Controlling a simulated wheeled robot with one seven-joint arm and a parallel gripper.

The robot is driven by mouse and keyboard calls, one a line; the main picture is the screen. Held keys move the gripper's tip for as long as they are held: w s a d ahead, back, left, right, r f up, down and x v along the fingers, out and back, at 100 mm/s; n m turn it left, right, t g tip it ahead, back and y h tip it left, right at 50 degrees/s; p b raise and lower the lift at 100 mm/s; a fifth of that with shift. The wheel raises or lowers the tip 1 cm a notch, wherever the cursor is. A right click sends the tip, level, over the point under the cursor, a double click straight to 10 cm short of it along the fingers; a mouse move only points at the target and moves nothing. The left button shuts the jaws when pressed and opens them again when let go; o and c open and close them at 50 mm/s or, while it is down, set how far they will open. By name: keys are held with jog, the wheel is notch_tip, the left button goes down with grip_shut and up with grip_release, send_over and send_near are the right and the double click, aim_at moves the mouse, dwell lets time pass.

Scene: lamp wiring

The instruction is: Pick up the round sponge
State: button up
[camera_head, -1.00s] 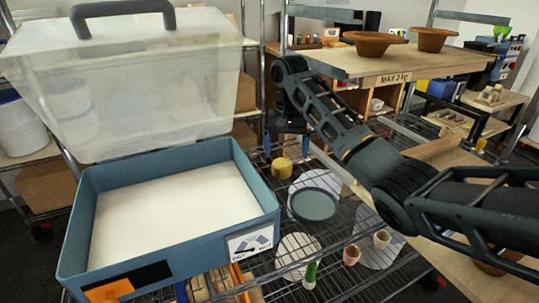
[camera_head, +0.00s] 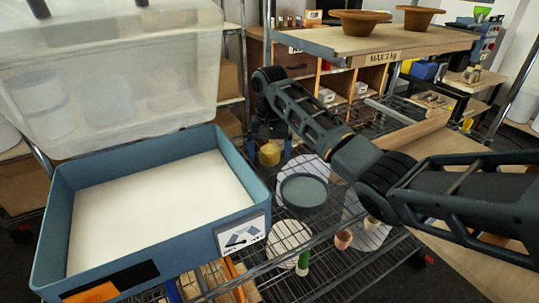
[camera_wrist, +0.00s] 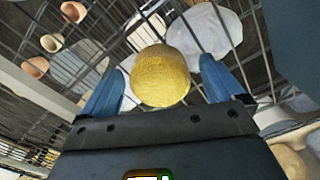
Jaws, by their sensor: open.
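The round sponge (camera_head: 270,154) is a yellow, rough-textured piece on the wire shelf, just right of the blue bin's far corner. My gripper (camera_head: 271,152) is at the sponge, pointing down, with one blue finger on each side of it. In the wrist view the sponge (camera_wrist: 160,76) sits between the two open blue fingertips (camera_wrist: 160,88). A gap shows on the right side; whether the left finger touches it I cannot tell.
A blue bin (camera_head: 56,215) with a white bottom and a raised translucent lid (camera_head: 110,90) stands on the left. A grey-green round dish (camera_head: 304,190), white discs (camera_head: 290,240), small pots (camera_head: 343,239) and a green-and-white item (camera_head: 303,262) lie on the wire shelf. A wooden shelf (camera_head: 400,45) is behind.

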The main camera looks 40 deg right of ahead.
aim_at(270, 149)
jog(key=shift+f, duration=0.1)
jog(key=c, duration=1.2)
notch_tip(270, 149, up, 10)
jog(key=p, duration=0.3)
jog(key=o, duration=0.6)
jog(key=shift+c, duration=0.2)
jog(key=c, duration=0.4)
